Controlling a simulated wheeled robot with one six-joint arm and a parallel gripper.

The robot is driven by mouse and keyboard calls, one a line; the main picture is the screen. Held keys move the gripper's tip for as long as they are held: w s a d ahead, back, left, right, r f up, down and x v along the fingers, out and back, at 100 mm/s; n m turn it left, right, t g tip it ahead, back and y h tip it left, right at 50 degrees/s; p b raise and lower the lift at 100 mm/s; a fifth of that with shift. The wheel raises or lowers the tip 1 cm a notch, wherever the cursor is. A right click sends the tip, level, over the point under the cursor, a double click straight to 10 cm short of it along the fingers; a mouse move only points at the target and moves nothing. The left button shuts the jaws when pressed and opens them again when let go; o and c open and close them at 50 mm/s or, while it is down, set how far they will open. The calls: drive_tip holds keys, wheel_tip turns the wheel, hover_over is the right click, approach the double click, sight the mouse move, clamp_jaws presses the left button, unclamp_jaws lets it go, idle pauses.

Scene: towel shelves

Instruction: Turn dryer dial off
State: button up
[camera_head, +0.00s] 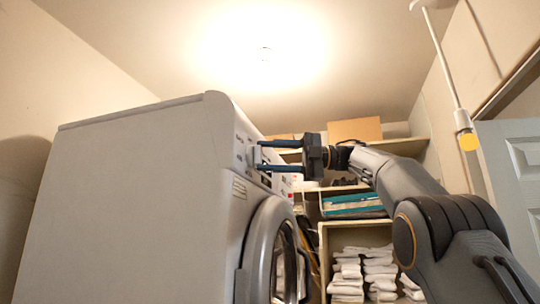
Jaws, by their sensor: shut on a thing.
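The dryer (140,200) is a large white machine at the left, with its round door (262,250) on the front facing right. Its control panel (241,146) is at the top of that front. The dial (252,156) is a small pale knob on the panel, seen edge-on and partly hidden by my fingers. My gripper (259,155) reaches in from the right. Its two dark fingers lie one above the other, with their tips at the panel, shut on the dial. The dial's setting cannot be read from here.
Open air lies above my arm.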

drive_tip(key=shift+f, duration=0.1)
drive_tip(key=o, duration=1)
drive_tip(key=shift+s, duration=0.1)
drive_tip(key=shift+o, duration=0.2)
drive_tip(key=d, duration=0.7)
drive_tip(key=shift+w+d+p, duration=0.2)
drive_tip(key=shift+d+p, duration=0.2)
drive_tip(key=shift+p, duration=0.05)
